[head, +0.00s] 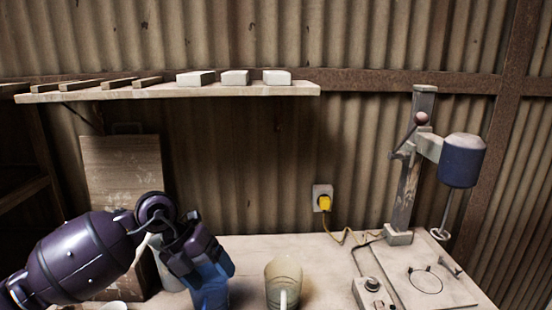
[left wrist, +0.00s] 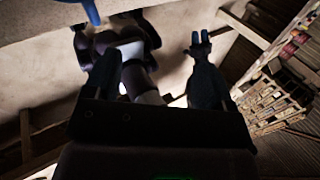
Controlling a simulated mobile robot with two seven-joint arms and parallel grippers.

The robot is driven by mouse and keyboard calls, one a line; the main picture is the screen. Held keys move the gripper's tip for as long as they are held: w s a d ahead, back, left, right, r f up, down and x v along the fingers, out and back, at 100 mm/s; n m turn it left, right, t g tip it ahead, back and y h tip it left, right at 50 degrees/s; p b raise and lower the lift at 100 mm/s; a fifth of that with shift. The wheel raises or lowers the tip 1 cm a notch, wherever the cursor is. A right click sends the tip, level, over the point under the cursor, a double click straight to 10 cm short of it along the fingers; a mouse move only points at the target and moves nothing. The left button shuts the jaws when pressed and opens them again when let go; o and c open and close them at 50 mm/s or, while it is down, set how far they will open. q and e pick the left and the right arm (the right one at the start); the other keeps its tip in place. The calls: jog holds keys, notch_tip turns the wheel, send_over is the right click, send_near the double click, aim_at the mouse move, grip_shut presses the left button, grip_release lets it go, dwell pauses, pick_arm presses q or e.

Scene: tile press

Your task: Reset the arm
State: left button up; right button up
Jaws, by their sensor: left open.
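My left arm comes in from the left in the head view, dark purple. Its gripper (head: 205,262) hangs over the left part of the workbench (head: 245,247), in front of a blue object (head: 210,292) that it partly covers; I cannot tell if they touch. In the left wrist view the two fingers of the left gripper (left wrist: 153,65) stand apart with nothing seen between them but parts of my own body behind. A blue piece (left wrist: 91,12) shows at the top edge of that view. My right gripper is in neither view.
A pale jug (head: 283,283) stands right of the left gripper. A drill-press-like stand (head: 404,190) and a control box (head: 372,292) are at the right. A wall shelf (head: 170,92) holds white blocks (head: 235,77) and wooden slats. A board (head: 120,170) leans behind the arm.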

pick_arm(q)
jog(key=s+d+r+n+t+h, duration=0.6)
jog(key=n+t+h, duration=0.25)
jog(key=h, duration=0.45)
jog(key=a+f+n+t+y, duration=0.2)
jog(key=a+n+t+y, duration=0.5)
jog(key=n, duration=0.3)
jog(key=a+f+n+t+y, duration=0.3)
jog(key=a+n+t+y, duration=0.25)
jog(key=n+y, duration=0.4)
jog(key=s+a+f+n+g+y, duration=0.4)
jog(key=a+f+n+g+y, duration=0.15)
jog(key=f, duration=0.25)
jog(key=s+a+f+n+g+h, duration=0.1)
jog(key=s+f+n+g, duration=0.1)
jog(key=s+f+g, duration=0.6)
jog(key=s+a+f+n+g+h, duration=0.1)
jog(key=s+a+f+g, duration=0.2)
jog(key=s, duration=1)
jog(key=w+d+f+t, duration=0.1)
jog(key=w+f+t, duration=0.6)
jog(key=f, duration=0.3)
jog(key=shift+w+d+f+h, duration=0.15)
jog(key=shift+w+d+h, duration=0.1)
jog(key=shift+w+h, duration=0.1)
jog(key=shift+m+t, duration=0.25)
